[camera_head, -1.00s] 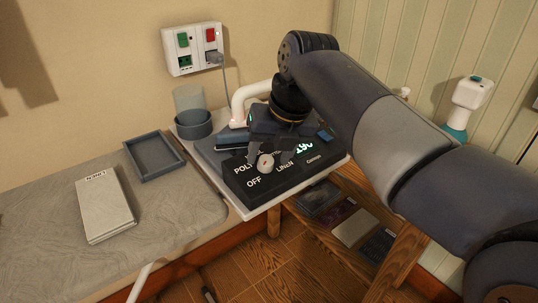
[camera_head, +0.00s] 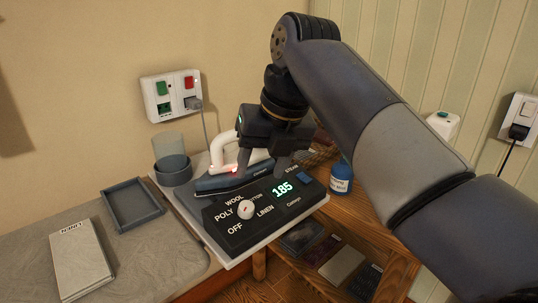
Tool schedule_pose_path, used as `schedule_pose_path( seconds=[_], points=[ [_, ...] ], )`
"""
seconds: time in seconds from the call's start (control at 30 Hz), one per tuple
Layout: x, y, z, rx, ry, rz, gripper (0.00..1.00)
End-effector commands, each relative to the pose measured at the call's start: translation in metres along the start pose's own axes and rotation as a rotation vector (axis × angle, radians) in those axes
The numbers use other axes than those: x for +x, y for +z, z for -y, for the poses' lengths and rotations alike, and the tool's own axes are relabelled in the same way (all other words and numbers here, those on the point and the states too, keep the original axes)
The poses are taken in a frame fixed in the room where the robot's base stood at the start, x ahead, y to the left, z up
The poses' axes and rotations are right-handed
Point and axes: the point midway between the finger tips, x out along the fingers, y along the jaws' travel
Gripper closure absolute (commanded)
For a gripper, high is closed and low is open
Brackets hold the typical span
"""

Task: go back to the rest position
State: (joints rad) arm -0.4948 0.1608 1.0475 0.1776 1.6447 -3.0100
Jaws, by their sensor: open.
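My gripper (camera_head: 264,163) hangs from my arm above the ironing station, its jaws apart and pointing down, with nothing seen between them. The control panel (camera_head: 262,228) below it has a white dial (camera_head: 245,209) and a green display (camera_head: 282,189) reading 185. Dial labels OFF, POLY, WOOL and LINEN show; another is partly covered. The iron (camera_head: 232,180), with a white handle and a small red light, rests on the station behind the panel, just left of the gripper. The gripper hides part of the station's back. I cannot tell whether a fingertip touches it.
A wall outlet (camera_head: 171,95) has a grey plug and cord. A grey cup (camera_head: 172,172) and an empty tray (camera_head: 133,204) stand left, near a LINEN box (camera_head: 81,262). A labelled blue bottle (camera_head: 341,178) stands right. A lower shelf (camera_head: 282,259) holds flat items.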

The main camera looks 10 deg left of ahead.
Motion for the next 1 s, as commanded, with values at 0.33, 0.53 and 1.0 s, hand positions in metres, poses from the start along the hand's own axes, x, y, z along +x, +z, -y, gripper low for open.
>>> schedule_pose_path(
  seconds=[0.33, 0.53, 1.0],
  points=[
    [0.049, -0.001, 0.000, -0.001, 0.000, -0.004, 0.49],
    [0.086, -0.001, 0.000, 0.000, -0.001, -0.004, 0.49],
    [0.107, 0.000, 0.000, 0.011, 0.000, 0.001, 0.49]
  ],
)
